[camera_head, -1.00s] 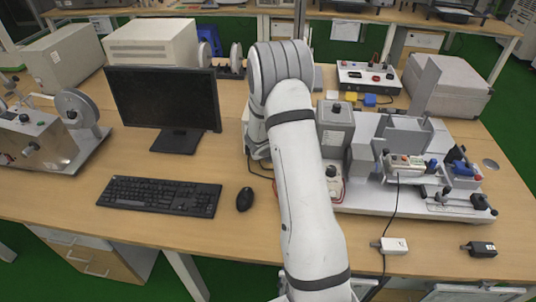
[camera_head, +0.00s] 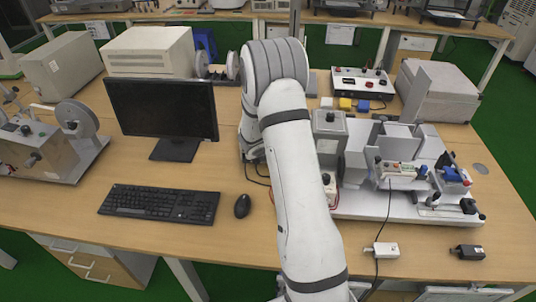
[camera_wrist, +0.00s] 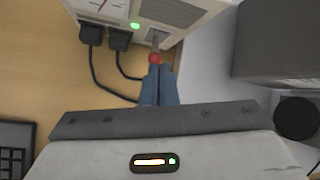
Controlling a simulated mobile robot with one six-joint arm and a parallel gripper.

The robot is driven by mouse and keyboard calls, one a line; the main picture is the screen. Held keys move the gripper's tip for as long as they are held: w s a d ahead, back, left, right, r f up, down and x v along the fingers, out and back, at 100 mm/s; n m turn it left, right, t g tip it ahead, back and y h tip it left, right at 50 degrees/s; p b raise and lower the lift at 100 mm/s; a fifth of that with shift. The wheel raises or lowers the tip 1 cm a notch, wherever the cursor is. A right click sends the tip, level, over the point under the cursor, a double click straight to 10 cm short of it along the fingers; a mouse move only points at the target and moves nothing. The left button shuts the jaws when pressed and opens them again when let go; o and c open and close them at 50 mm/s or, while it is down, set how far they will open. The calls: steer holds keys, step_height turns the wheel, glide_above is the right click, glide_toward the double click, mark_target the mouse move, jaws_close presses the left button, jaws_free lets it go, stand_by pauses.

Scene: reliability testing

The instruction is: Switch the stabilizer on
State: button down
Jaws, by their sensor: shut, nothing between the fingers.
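The stabilizer seems to be the light beige box (camera_wrist: 175,12) at the top of the wrist view. It has a dial at its upper left, a glowing green lamp (camera_wrist: 135,25) and a lever switch with a red ball tip (camera_wrist: 155,58). The lever points down in the picture, towards my gripper. My gripper (camera_wrist: 157,70) has its blue fingers together and empty, with their tips right at the red ball. I cannot tell whether they touch it. In the head view my arm hides the gripper and the lever.
Two black plugs (camera_wrist: 119,38) with cables sit left of the lever. A grey block (camera_wrist: 278,45) stands close on the right. The keyboard (camera_head: 160,203), mouse (camera_head: 242,206) and monitor (camera_head: 162,110) are left of my arm. Bare desk (camera_head: 230,235) lies in front.

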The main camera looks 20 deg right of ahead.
steer(key=r+p, duration=0.2)
steer(key=r, duration=0.1)
steer(key=a+r+p, duration=0.1)
steer(key=r, duration=0.1)
steer(key=shift+s+r+p, duration=0.2)
steer(key=shift+s+p, duration=0.05)
steer(key=shift+p, duration=0.15)
steer(key=s+a+r+m+g+b, duration=0.1)
steer(key=s+a+r+m+b, duration=0.1)
steer(key=s+r+m, duration=1.45)
steer(key=s+a+r+m+y+b, duration=0.1)
steer(key=s+a+r+m+y, duration=0.1)
steer(key=s+a+m, duration=0.4)
steer(key=s+a+r+m+g+y+b, duration=0.1)
steer(key=s+a+r+m+y, duration=0.2)
steer(key=s+a+m, duration=0.3)
steer(key=s+m, duration=0.5)
steer(key=s, duration=0.1)
steer(key=shift+a, duration=0.15)
steer(key=shift+m, duration=0.25)
